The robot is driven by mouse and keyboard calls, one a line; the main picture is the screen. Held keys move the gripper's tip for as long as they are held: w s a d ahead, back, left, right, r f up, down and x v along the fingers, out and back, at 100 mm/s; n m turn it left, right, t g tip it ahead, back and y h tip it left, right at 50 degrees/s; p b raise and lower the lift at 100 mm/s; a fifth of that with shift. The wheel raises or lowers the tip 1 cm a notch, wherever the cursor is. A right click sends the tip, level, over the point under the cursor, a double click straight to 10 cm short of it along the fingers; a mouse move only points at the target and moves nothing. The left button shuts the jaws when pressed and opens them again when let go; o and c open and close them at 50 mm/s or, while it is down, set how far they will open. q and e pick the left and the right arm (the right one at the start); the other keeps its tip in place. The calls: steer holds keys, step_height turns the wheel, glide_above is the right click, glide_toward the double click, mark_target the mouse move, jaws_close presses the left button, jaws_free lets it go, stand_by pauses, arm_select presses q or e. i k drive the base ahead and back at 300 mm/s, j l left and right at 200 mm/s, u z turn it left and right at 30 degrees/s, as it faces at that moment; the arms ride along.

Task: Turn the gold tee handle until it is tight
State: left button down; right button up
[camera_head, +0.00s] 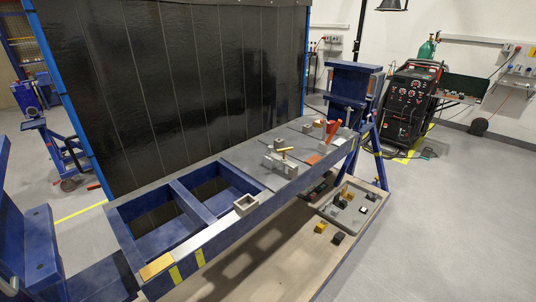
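The gold tee handle (286,150) is a small bar lying roughly level over a cluster of grey clamp blocks (281,164). It sits on the grey top plate of the long blue jig frame (225,236). It is small in the view, so I cannot tell how tight it is. Neither of my grippers shows in the head view, and nothing is seen touching the handle.
A hollow grey block (246,205) sits left of the clamp. A red-orange lever (332,131) stands to the right. A tray (325,208) with several blocks lies below. A dark curtain (180,85) stands behind.

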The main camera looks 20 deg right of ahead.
mark_target(284, 159)
steer(key=i+l+u, duration=0.15)
steer(key=l+u, duration=0.55)
steer(key=i+l+u, duration=0.1)
steer(key=l+u, duration=0.25)
steer(key=l, duration=0.2)
